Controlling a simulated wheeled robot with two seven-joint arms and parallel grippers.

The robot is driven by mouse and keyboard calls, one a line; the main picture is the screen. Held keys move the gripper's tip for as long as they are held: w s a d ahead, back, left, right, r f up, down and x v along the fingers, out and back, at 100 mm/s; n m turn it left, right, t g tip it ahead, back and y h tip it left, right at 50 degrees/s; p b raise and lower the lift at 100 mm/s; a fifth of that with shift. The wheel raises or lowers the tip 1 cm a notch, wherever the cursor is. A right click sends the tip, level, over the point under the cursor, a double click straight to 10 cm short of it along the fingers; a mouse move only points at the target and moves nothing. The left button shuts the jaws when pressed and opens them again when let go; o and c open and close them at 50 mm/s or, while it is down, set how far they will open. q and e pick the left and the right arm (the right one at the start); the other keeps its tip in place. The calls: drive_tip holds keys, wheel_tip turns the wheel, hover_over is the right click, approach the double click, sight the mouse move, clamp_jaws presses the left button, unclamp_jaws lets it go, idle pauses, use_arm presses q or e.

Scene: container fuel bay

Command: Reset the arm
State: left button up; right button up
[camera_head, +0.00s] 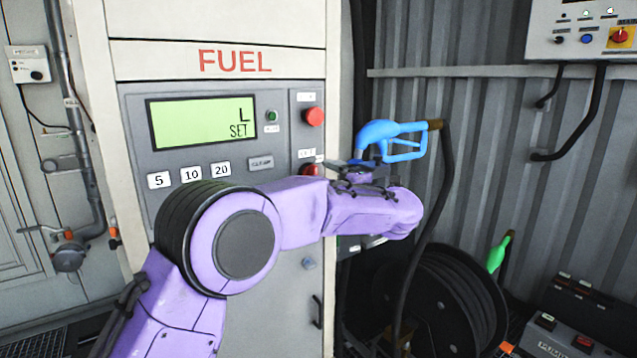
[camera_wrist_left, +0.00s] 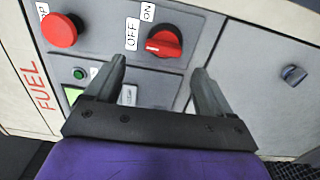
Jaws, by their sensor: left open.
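My left arm (camera_head: 300,212), purple, reaches from the lower left across the front of the fuel dispenser (camera_head: 220,20). In the head view its fingers are hidden behind the wrist. In the left wrist view my left gripper (camera_wrist_left: 157,82) is open, its two grey fingers apart with nothing between them. The red rotary switch (camera_wrist_left: 165,42), with OFF and ON labels, lies ahead of the gap between the fingers, apart from them. It is partly hidden by the arm in the head view (camera_head: 310,170). My right gripper is in neither view.
The display (camera_head: 203,120) reads "L SET" above buttons 5, 10 and 20. A red push button (camera_head: 314,116) sits above the switch. A blue nozzle (camera_head: 392,140) with a black hose hangs right of the dispenser. A hose reel (camera_head: 440,300) and green nozzle (camera_head: 500,252) are lower right.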

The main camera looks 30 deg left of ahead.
use_arm(q)
drive_tip(key=shift+v, duration=1.15)
